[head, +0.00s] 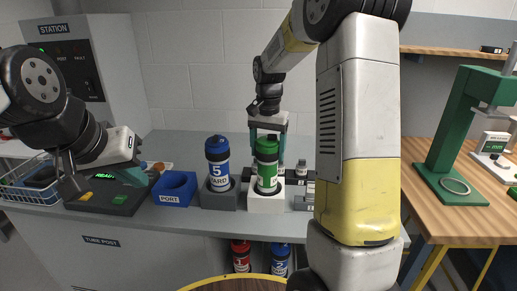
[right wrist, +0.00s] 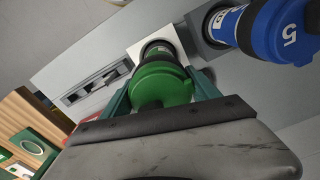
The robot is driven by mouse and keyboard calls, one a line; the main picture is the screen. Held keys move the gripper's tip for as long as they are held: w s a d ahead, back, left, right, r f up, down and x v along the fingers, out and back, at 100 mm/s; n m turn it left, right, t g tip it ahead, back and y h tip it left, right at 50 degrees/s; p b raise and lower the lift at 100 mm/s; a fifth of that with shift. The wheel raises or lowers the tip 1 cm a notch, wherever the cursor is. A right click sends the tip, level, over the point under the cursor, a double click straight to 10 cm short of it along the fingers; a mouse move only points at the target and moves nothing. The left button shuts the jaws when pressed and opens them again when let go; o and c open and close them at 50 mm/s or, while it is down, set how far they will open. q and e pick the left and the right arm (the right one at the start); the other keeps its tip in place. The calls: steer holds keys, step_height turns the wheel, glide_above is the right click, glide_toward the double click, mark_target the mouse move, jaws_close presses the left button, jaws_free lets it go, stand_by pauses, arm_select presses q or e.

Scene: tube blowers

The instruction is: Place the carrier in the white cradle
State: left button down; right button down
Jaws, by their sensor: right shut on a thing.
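The green carrier (head: 267,163) stands upright at the white cradle (head: 266,203), its lower end down in the cradle's opening. In the right wrist view the green carrier (right wrist: 160,84) lines up with the white cradle (right wrist: 148,46) behind it. My right gripper (head: 267,140) is around the green carrier from above and shut on it, with a finger on each side. Whether the carrier is fully seated cannot be told. My left gripper (head: 104,186) hangs empty at the left above the dark panel, its fingers apart.
A blue carrier marked 5 (head: 218,163) stands in a grey cradle (head: 220,197) just left of the white one. A blue port (head: 175,188) is further left. Small grey items (head: 303,180) lie to the right. Red (head: 241,256) and blue (head: 281,260) carriers sit below the counter.

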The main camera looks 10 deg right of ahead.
steer(key=shift+f, duration=0.35)
steer(key=shift+c, duration=0.9)
jaws_free()
